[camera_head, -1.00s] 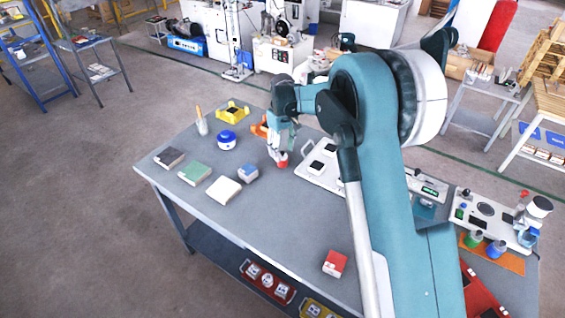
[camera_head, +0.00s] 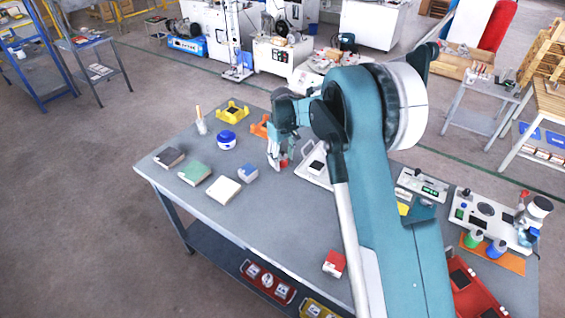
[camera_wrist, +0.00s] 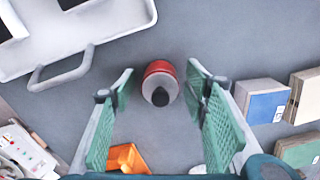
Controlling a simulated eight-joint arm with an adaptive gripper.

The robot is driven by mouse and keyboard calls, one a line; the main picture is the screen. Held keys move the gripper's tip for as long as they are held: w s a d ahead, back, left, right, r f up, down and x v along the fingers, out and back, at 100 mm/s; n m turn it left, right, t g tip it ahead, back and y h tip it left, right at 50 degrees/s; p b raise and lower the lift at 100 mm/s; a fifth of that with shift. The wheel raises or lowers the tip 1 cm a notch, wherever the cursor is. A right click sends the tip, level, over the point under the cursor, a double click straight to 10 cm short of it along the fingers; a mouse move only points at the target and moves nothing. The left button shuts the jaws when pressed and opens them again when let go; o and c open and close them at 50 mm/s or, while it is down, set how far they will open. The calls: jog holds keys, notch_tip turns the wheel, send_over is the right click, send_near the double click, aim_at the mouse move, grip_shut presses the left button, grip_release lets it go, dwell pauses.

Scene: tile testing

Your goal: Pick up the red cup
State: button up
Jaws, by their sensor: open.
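The red cup (camera_wrist: 159,72) stands on the table in the wrist view, with a grey top and a dark round centre. It lies between and just beyond the two green fingers of my gripper (camera_wrist: 158,88), which is open with a gap on both sides of it. In the head view my gripper (camera_head: 277,163) points down low over the table, and a bit of the red cup (camera_head: 284,163) shows beside the fingers. The rest of it is hidden there by the gripper.
A white tray (camera_head: 305,173) with a handle is close by on the right. A blue-topped block (camera_head: 247,173), a blue-and-white jar (camera_head: 226,140) and an orange holder (camera_head: 261,127) stand near.

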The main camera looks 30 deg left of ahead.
jog(key=shift+f, duration=0.3)
jog(key=shift+c, duration=0.3)
jog(key=c, duration=1)
